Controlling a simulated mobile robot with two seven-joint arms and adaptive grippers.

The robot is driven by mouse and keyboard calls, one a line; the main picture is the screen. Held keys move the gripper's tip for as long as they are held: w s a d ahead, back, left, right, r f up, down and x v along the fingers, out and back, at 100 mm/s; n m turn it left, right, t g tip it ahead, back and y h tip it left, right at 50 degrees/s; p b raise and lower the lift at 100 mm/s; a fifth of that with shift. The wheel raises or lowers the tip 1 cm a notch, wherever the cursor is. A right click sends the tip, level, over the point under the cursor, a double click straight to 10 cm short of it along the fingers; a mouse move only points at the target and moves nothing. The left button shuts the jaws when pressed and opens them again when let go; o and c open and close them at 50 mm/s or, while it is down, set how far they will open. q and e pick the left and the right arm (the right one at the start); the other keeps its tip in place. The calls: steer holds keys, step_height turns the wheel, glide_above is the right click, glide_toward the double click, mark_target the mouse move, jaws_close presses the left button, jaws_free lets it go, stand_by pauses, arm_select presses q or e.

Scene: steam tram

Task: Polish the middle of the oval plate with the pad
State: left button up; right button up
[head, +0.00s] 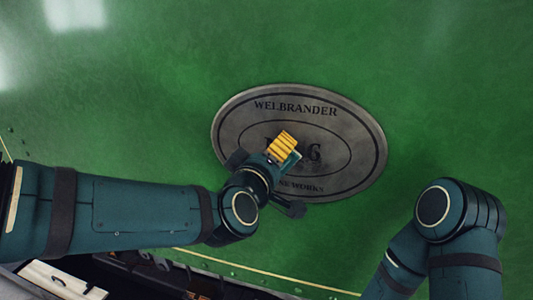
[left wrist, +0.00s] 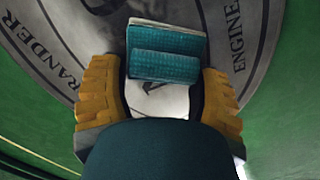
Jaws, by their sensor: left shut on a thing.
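The oval plate (head: 235,125) is dull grey with dark raised lettering and an inner oval ring, fixed on a green panel. It also shows in the left wrist view (left wrist: 255,35). My left gripper (head: 284,145) is over the plate's middle, covering part of the central number. In the left wrist view its yellow fingers (left wrist: 160,78) are shut on the teal pad (left wrist: 166,37), at the pad's raised grip. In the head view the pad is mostly hidden by the gripper. I cannot tell whether its face touches the plate. My right gripper is out of view.
The green panel (head: 120,110) around the plate is flat and clear. A thin cream line (head: 270,273) runs along its lower edge. Below it is a dark recess with a pale piece (head: 60,282) at the lower left. My right arm is bent at the lower right.

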mark_target(287, 162)
arm_select(q)
steer(key=shift+s+d+p, duration=0.15)
steer(key=shift+s+d, duration=0.35)
steer(key=shift+d, duration=1.15)
steer(key=shift+s+d+p, duration=0.15)
steer(key=shift+s+d, duration=0.35)
steer(key=shift+d, duration=1.15)
steer(key=shift+s+d+p, duration=0.15)
steer(key=shift+s+d, duration=0.35)
steer(key=shift+d, duration=1.15)
steer(key=shift+s+d, duration=0.1)
steer(key=shift+w+a+b, duration=0.25)
steer(key=shift+a+b, duration=0.05)
steer(key=shift+a, duration=0.3)
steer(key=shift+w+a+b, duration=0.2)
steer(key=shift+a+b, duration=0.15)
steer(key=shift+a, duration=0.3)
steer(key=shift+w+a+b, duration=0.25)
steer(key=shift+a+b, duration=0.05)
steer(key=shift+a, duration=0.3)
steer(key=shift+w+a+b, duration=0.25)
steer(key=shift+a+b, duration=0.15)
steer(key=shift+a, duration=0.45)
steer(key=shift+w+a+b, duration=0.25)
steer(key=shift+a+b, duration=0.1)
steer(key=shift+a, duration=0.5)
